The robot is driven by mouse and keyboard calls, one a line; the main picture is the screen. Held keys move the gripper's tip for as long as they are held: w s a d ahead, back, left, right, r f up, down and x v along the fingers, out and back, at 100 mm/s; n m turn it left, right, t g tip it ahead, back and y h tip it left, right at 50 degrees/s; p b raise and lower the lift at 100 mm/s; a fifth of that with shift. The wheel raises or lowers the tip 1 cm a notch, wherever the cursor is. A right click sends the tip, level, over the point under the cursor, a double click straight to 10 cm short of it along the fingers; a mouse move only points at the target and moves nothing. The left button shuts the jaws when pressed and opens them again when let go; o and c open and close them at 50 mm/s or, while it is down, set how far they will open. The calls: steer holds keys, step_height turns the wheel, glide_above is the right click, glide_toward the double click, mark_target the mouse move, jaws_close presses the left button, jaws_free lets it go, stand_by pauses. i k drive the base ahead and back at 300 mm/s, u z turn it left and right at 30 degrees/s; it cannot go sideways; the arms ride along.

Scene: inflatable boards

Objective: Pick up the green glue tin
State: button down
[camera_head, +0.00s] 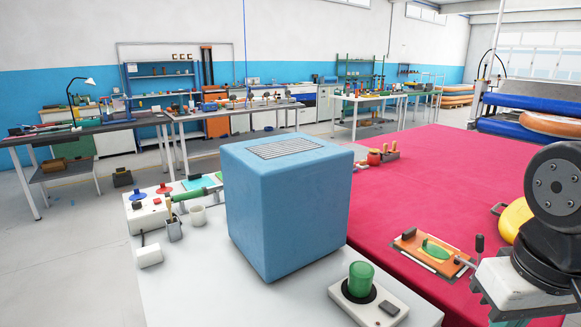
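A green cylinder (361,279) stands upright in a black ring on a white base with a dark button, at the front of the white table (215,290). It is the only thing in view resembling a green tin, but I cannot tell for sure that it is the glue tin. Nothing touches it from above. Part of my arm (556,190) shows at the right edge, to the right of the cylinder. My gripper itself is not in view.
A large blue box (285,215) with a grille on top stands just behind and left of the green cylinder. A red-topped table (440,180) adjoins on the right, bearing an orange board (410,243). Cups and small tools crowd the white table's left side.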

mark_target(361, 274)
steer(key=z, duration=1.6)
steer(key=k, duration=0.35)
steer(key=u, duration=0.45)
